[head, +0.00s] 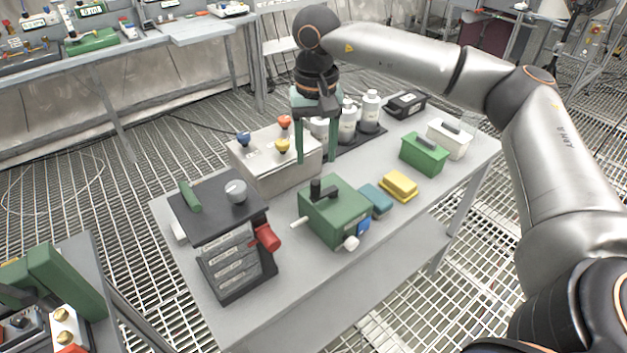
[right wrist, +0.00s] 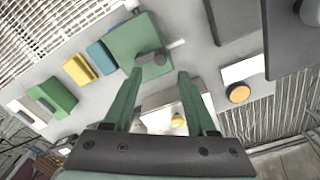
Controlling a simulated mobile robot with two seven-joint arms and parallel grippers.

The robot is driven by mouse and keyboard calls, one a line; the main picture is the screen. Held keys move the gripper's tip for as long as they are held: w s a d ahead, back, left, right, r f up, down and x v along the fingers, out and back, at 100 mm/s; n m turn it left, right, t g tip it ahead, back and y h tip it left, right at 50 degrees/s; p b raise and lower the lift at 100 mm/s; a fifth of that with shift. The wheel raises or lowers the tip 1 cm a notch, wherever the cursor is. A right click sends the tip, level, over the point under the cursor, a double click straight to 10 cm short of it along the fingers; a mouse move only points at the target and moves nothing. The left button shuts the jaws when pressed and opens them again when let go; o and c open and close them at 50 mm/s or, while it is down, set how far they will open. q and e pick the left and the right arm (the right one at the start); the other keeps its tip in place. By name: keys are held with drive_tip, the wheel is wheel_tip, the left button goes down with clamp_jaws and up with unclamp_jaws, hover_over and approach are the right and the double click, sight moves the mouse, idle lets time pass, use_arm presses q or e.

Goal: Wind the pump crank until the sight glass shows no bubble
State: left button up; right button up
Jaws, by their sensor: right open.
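The green pump box (head: 335,212) stands on the grey table, with a black crank (head: 322,190) on its top. White stubs show at its left and front. A small blue panel (head: 363,226) on its front may be the sight glass; I cannot make out a bubble. My right gripper (head: 317,160) is open and empty, pointing down behind the pump, apart from it. In the right wrist view the open fingers (right wrist: 160,72) show below the green box (right wrist: 135,42) and its dark crank (right wrist: 151,60). My left gripper is not in view.
A grey box with coloured knobs (head: 270,165) stands behind the pump. A dark unit with a red knob (head: 235,258) is at left. Blue and yellow blocks (head: 398,186), a green case (head: 424,154) and white bottles (head: 370,108) stand to the right and behind. The front table edge is clear.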

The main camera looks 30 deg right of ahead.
sight(316, 181)
wheel_tip(316, 181, down, 9)
drive_tip(key=shift+r, duration=0.1)
idle(0.3)
clamp_jaws()
idle(0.5)
